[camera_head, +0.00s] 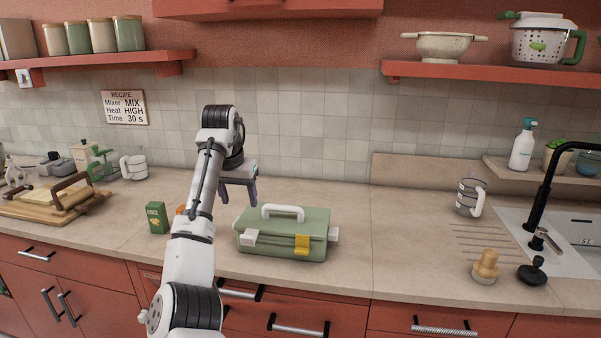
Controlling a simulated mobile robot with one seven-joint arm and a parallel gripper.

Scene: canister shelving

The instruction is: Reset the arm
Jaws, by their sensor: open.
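My arm rises from the bottom of the head view and bends over the counter. My gripper (239,190) hangs at its end with dark purple-grey fingers pointing down and spread apart. It is open, with nothing visible between the fingers. It is above the counter (345,205), behind and left of a green toolbox-like case (283,245) with a white handle and a yellow latch. My gripper looks apart from the case.
A small green box (157,217) and a partly hidden orange thing (181,210) are left of my forearm. Canisters (102,36) stand on the upper left shelf (110,62).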

